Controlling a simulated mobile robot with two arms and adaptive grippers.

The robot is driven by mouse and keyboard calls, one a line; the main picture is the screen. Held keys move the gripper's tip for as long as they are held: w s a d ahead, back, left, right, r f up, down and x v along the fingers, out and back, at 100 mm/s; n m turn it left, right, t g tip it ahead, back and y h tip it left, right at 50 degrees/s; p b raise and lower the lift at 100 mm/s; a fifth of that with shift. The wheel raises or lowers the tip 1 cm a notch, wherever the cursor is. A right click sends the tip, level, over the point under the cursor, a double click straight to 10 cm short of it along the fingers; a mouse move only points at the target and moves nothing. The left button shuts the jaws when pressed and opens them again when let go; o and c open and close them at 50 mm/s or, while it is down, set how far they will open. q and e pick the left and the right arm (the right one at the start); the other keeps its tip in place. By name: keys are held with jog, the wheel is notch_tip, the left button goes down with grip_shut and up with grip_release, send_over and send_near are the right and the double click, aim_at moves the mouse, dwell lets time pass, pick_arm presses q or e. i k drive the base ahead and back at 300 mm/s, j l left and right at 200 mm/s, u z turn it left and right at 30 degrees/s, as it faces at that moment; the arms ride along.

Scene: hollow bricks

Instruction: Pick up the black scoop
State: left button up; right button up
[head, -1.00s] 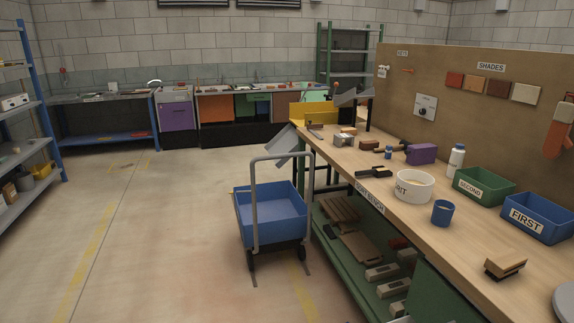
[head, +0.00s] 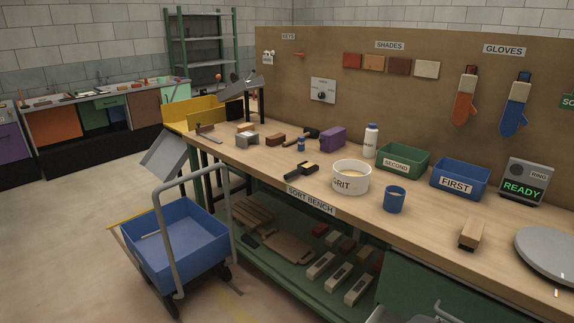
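A small black tool with a long handle and a tan patch (head: 301,171) lies on the sort bench (head: 260,168), just left of the white GRIT tub (head: 351,178). It may be the black scoop, but it is too small to be sure. Another dark handled object (head: 306,134) lies farther back, beside the purple block (head: 333,138); its kind is unclear. The tub holds something pale.
A blue cup (head: 394,199), green SECOND bin (head: 403,160), blue FIRST bin (head: 459,180) and white bottle (head: 371,140) stand near the tub. A wooden-topped brush or block (head: 473,236) lies right. A blue cart (head: 178,248) stands on the floor at the bench's left.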

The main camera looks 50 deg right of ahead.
aim_at(301, 171)
jog(key=i+z, duration=0.65)
jog(key=z, duration=0.15)
jog(key=i+j+z, duration=0.2)
jog(key=z, duration=0.2)
jog(key=i+j+z, duration=0.4)
jog(key=l, duration=0.1)
